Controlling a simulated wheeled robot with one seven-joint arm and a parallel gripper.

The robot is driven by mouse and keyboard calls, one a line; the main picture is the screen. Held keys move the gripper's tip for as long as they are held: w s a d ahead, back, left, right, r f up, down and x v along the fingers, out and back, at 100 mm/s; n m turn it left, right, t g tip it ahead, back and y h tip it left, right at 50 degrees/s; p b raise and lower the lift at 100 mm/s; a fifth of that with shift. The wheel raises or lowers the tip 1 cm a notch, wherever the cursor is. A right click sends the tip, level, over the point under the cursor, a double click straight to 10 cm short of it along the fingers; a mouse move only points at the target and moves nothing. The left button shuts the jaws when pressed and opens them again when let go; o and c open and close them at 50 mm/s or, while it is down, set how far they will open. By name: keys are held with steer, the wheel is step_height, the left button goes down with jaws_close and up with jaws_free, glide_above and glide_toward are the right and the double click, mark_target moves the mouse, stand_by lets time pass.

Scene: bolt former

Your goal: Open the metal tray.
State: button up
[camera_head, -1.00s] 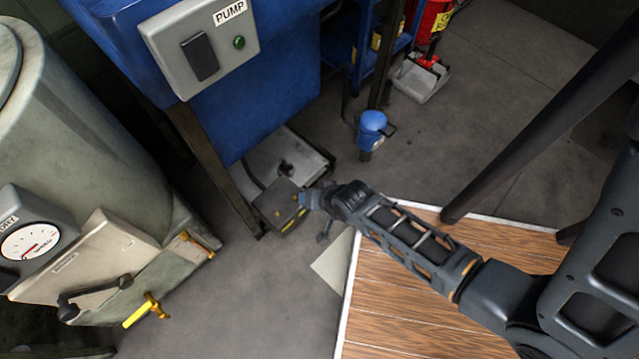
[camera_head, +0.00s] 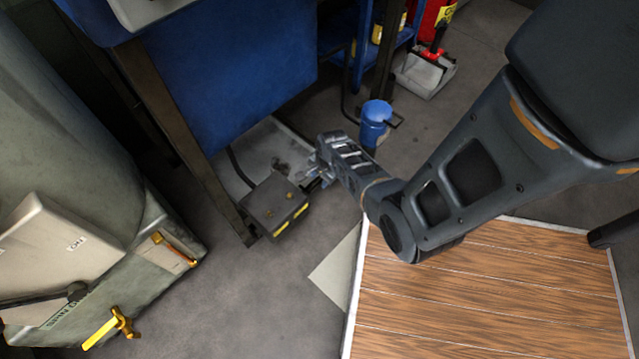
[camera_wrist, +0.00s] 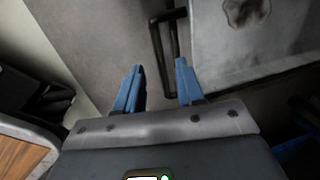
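The metal tray (camera_head: 246,158) is a shallow pale grey pan low under the blue machine, with a dark stain on it. In the wrist view the tray (camera_wrist: 222,62) fills the upper right. A dark bar handle (camera_wrist: 157,42) stands out from its left edge. My gripper (camera_wrist: 159,64) is open and empty, its two blue fingers pointing towards the handle. The lower end of the handle shows close to the right fingertip; I cannot tell whether they touch. In the head view my gripper (camera_head: 313,178) is at the tray's right side, its fingers partly hidden.
A dark box with yellow marks (camera_head: 275,206) sits in front of the tray, close to my gripper. A blue canister (camera_head: 375,122) stands behind my wrist. A wooden platform (camera_head: 470,290) lies at the lower right, a grey machine (camera_head: 70,160) at left.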

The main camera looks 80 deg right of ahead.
steer(key=shift+w+d+f+b, duration=0.15)
steer(key=shift+f+b, duration=0.15)
steer(key=shift+f, duration=0.4)
steer(key=shift+w+f+b, duration=0.1)
steer(key=shift+f+b, duration=0.15)
steer(key=shift+f, duration=0.45)
jaws_close()
